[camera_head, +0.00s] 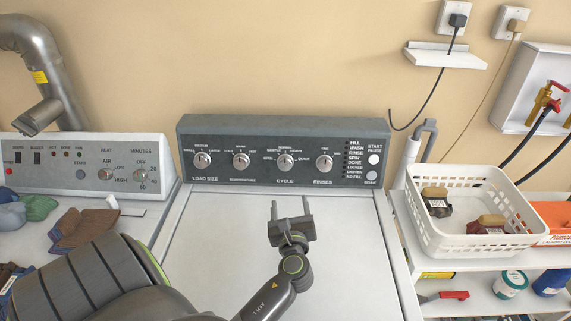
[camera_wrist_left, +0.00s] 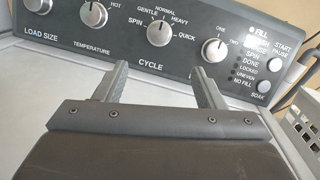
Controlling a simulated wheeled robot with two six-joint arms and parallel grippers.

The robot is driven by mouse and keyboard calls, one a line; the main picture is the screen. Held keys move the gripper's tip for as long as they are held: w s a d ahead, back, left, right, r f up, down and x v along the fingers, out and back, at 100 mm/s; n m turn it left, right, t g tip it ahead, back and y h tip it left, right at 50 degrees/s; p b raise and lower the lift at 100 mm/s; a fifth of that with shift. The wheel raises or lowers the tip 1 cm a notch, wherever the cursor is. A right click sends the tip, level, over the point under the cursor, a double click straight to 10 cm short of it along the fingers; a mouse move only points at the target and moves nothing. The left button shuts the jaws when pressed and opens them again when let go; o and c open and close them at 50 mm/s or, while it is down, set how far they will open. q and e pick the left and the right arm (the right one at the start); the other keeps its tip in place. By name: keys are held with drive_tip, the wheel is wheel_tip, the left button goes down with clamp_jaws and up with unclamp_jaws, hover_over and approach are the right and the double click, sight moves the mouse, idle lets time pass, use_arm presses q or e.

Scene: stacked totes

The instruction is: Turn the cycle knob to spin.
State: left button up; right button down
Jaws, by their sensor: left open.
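The cycle knob (camera_head: 285,161) is a round silver dial on the dark control panel (camera_head: 225,125) of the middle machine. In the left wrist view the cycle knob (camera_wrist_left: 159,33) is ringed by the labels spin, gentle, normal, heavy and quick, with spin at its left. I cannot tell which label its pointer faces. My left gripper (camera_head: 290,204) is open and empty, over the machine's white top, in front of the knob and apart from it. Its two fingers also show in the left wrist view (camera_wrist_left: 160,70), one on each side below the knob. My right gripper is not in view.
Load size (camera_head: 202,161), temperature (camera_head: 241,160) and rinses (camera_head: 324,164) knobs flank it on the panel. A white basket (camera_head: 470,243) with brushes stands at the right. A second machine (camera_head: 70,180) with cloths on it is at the left. The white lid is clear.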

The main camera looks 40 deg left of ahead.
sight(285, 165)
use_arm(q)
drive_tip(key=p+x, duration=0.1)
drive_tip(key=x, duration=0.4)
drive_tip(key=shift+a+r, duration=0.15)
drive_tip(key=shift+r, duration=0.05)
drive_tip(key=x, duration=0.4)
drive_tip(key=p+x, duration=0.1)
drive_tip(key=x, duration=0.4)
drive_tip(key=shift+w+a+f, duration=0.1)
drive_tip(key=shift+w+f, duration=0.05)
drive_tip(key=shift+f, duration=0.05)
drive_tip(key=shift+w+a, duration=0.45)
drive_tip(key=c, duration=1)
drive_tip(key=shift+o, duration=0.2)
